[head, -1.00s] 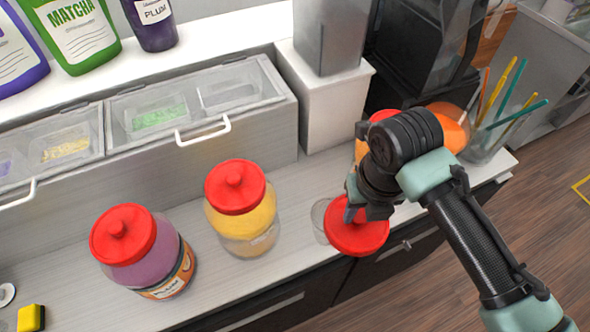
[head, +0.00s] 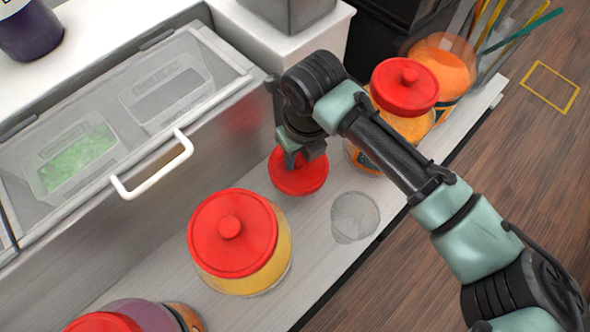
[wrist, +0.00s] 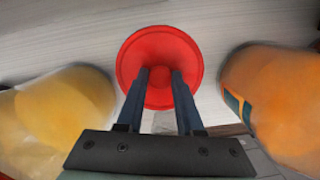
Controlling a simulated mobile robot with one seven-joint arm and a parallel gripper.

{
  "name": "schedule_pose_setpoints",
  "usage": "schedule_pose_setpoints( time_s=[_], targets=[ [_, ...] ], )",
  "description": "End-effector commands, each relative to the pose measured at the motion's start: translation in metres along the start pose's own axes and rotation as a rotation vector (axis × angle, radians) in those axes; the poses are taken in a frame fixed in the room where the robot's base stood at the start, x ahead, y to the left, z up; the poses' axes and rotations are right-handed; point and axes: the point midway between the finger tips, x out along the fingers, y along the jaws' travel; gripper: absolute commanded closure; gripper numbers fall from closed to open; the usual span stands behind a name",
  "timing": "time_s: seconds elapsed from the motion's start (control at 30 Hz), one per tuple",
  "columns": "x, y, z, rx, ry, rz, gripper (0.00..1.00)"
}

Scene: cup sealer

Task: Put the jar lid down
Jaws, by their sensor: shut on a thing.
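The red jar lid (head: 298,178) is at the counter between the yellow jar and the orange jar in the head view. My gripper (head: 298,158) is above it and shut on it. In the wrist view the lid (wrist: 160,50) shows as a red disc, with both fingers of my gripper (wrist: 160,72) reaching down to its middle. The lid looks level and very near the counter top; I cannot tell whether it touches. The lid's knob is hidden between the fingers.
A yellow jar with red lid (head: 235,245) stands at the front left. An orange jar with red lid (head: 405,95) stands to the right. A clear cup (head: 354,216) stands near the counter's front edge. A topping bin with a white handle (head: 152,165) is behind.

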Motion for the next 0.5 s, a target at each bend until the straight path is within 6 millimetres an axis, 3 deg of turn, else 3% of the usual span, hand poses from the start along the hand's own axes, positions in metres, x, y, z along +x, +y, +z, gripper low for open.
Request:
schedule_pose_setpoints(
  time_s=[0.5],
  targets=[
    [0.06, 0.0, -0.008, 0.002, 0.002, 0.0, 1.0]
  ],
)
